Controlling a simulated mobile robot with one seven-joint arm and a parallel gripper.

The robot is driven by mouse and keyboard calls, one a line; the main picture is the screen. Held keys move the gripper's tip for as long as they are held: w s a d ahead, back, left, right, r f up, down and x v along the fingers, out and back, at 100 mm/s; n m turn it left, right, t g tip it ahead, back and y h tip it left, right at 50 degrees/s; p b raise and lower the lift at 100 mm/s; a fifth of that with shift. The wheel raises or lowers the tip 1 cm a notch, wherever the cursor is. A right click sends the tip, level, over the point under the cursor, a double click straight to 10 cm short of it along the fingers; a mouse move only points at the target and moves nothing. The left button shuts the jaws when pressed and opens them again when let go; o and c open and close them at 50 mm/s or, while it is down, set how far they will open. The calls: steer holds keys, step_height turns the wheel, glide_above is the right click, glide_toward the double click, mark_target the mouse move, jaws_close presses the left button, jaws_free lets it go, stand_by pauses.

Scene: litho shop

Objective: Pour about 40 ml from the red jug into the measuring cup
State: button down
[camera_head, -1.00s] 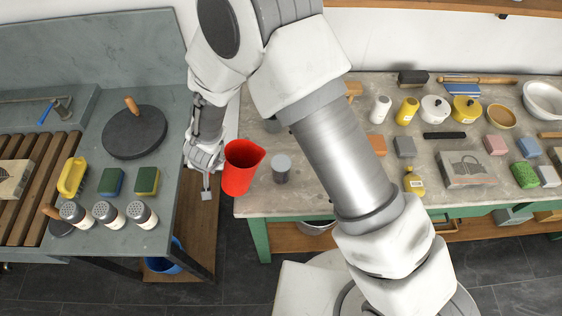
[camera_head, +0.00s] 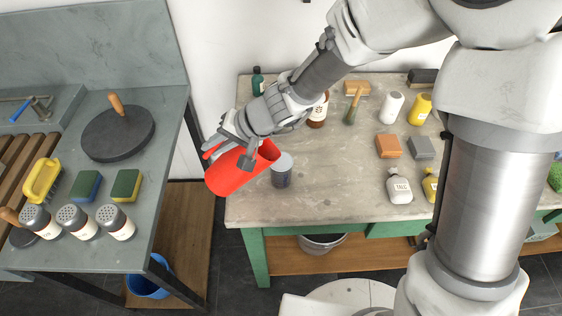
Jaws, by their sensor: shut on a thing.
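The red jug (camera_head: 228,178) is held in my gripper (camera_head: 229,149), which is shut on it. The jug is strongly tilted, its mouth facing up and right, at the left end of the stone-topped table. A small grey cylindrical cup (camera_head: 281,176), which looks like the measuring cup, stands upright on the table just right of the jug. The jug's mouth is close to the cup's rim in the picture; I cannot tell the height gap. No stream of liquid is visible, and the contents of both are hidden.
The stone-topped table (camera_head: 330,185) is clear right of the cup. A gap separates this table from the slate counter (camera_head: 165,130) with shakers (camera_head: 78,222).

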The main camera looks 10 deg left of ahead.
steer(key=shift+w+d+r+y, duration=0.25)
steer(key=shift+d+y, duration=0.15)
steer(key=shift+y, duration=0.2)
stand_by(0.3)
steer(key=shift+w+d+r+m+g+y+p, duration=0.2)
steer(key=shift+d+r+g+y+p, duration=0.1)
steer(key=shift+r+y+p, duration=0.15)
steer(key=shift+w+d+r+m+g+y+p, duration=0.1)
steer(key=shift+d+r+m+g+y+p, duration=0.2)
steer(key=shift+r, duration=0.25)
stand_by(0.8)
steer(key=shift+s+a, duration=0.1)
steer(key=shift+a, duration=0.1)
stand_by(0.4)
steer(key=shift+d+r+y+p, duration=0.2)
steer(key=shift+r+y+p, duration=0.05)
steer(key=shift+p, duration=0.15)
stand_by(1.2)
